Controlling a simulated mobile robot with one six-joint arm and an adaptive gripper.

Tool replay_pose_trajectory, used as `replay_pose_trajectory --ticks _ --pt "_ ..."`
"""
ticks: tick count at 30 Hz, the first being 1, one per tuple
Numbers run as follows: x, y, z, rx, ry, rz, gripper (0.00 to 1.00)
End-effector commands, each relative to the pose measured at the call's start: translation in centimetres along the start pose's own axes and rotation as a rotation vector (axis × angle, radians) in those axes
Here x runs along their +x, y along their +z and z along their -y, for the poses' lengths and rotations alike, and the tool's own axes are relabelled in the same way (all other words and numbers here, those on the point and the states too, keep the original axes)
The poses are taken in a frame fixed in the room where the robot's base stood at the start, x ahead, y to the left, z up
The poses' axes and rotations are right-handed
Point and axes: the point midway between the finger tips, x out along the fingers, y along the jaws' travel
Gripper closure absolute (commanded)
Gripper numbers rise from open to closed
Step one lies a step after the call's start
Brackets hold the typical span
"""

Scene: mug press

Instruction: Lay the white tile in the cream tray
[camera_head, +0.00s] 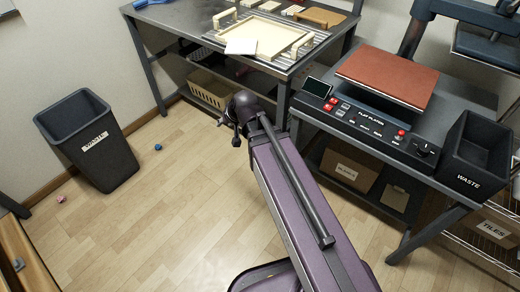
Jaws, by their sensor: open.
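The white tile (241,46) lies flat at the front-left corner of the cream tray (278,47) on the far table. It overlaps that corner; from here I cannot tell whether it rests inside or on the rim. The tray has raised cream pieces along its edges. My gripper (226,120) is at the end of my purple arm, small in the picture and partly hidden by the wrist. It appears in front of the far table, below the tile in the picture, apart from it. It is open, with nothing seen in it.
The far table (180,17) also holds a brown board (320,17). A flat-plate press (388,78) stands on the right bench, with a dark waste bin (476,155) beside it. Another waste bin (88,140) stands on the floor at left. A blue ball (158,147) lies on open floor.

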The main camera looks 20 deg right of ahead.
Motion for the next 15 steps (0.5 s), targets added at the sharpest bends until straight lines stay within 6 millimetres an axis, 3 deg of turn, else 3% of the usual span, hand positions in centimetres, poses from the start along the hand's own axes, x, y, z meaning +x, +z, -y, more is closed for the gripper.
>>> replay_pose_trajectory --ticks 6,10,15 --pt "-2.4 6.4 -4.9 -0.027 0.16 0.282 0.56" --pt "-4.0 9.1 -7.0 -0.024 0.237 0.414 0.56" --pt "-5.5 11.0 -8.4 -0.016 0.293 0.511 0.56"
